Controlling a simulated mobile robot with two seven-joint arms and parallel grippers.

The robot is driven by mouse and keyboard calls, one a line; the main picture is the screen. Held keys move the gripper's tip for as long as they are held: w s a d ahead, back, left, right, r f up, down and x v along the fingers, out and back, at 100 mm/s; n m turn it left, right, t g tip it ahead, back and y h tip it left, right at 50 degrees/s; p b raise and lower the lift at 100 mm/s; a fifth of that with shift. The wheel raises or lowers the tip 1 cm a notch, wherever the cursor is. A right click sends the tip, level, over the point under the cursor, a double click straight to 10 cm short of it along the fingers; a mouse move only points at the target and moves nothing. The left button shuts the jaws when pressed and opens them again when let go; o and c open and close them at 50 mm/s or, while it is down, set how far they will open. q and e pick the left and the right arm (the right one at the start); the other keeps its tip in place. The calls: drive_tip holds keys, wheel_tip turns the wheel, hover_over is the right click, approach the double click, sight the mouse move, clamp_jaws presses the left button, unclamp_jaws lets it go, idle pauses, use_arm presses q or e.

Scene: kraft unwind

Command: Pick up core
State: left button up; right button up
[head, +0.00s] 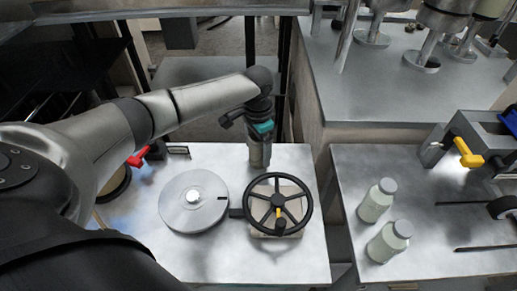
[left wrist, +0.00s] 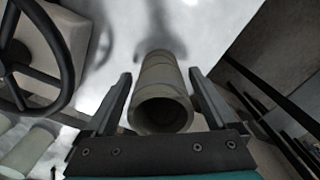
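The core (left wrist: 160,82) is a beige-grey hollow tube. In the left wrist view its open end faces the camera and it lies between my left gripper's two fingers (left wrist: 161,76), with a gap on each side. In the head view, my left gripper (head: 260,146) points down over the back right of the left metal table. The core there is largely hidden by the gripper, and I cannot make it out clearly. My left gripper is open. My right gripper is in neither view.
A black handwheel (head: 278,204) stands close in front of my left gripper. A round metal disc (head: 180,208) lies left of the wheel. Two pale bottles (head: 378,199) stand on the right table (head: 440,205), beyond a gap. A red handle (head: 137,157) is at the left.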

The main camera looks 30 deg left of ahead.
use_arm(q)
drive_tip(key=c, duration=1.2)
drive_tip(key=shift+c, duration=0.2)
